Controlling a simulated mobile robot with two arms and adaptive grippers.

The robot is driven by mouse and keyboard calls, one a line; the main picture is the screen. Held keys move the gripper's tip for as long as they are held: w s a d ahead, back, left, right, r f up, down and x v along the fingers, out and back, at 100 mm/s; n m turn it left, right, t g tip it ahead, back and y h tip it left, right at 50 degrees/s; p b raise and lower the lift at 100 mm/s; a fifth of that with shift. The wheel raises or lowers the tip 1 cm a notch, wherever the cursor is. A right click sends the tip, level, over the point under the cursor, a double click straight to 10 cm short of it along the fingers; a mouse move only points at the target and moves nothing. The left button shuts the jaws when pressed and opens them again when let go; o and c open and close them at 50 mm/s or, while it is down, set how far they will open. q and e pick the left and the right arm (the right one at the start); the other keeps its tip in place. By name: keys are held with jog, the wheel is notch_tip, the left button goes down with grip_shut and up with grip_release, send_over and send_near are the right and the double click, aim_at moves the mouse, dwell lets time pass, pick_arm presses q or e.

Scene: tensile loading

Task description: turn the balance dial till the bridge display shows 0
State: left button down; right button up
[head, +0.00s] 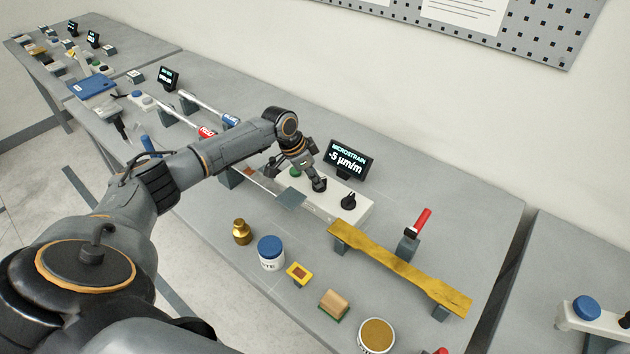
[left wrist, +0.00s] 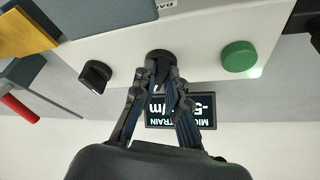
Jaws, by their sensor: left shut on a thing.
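The bridge display (head: 347,159) stands behind the white bridge box (head: 335,212) and reads MICROSTRAIN -5 µm/m. It also shows upside down in the left wrist view (left wrist: 181,112), partly covered by my fingers. My left gripper (head: 317,182) reaches the box top from the left. In the left wrist view my left gripper (left wrist: 160,72) is shut on the black balance dial (left wrist: 160,55), the middle control, near a label starting "BAL". A second black knob (left wrist: 95,73) and a green button (left wrist: 240,57) sit on either side. My right gripper is out of view.
A brass weight (head: 241,231), a blue-lidded jar (head: 271,252) and small blocks stand in front. A wall is behind the bench.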

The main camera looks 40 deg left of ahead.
pick_arm(q)
jog(key=shift+m, duration=0.4)
jog(key=c, duration=1.4)
grip_release()
jog(key=shift+w, duration=0.1)
jog(key=shift+o, duration=0.2)
jog(key=v, duration=1.2)
jog(key=shift+w+a, duration=0.1)
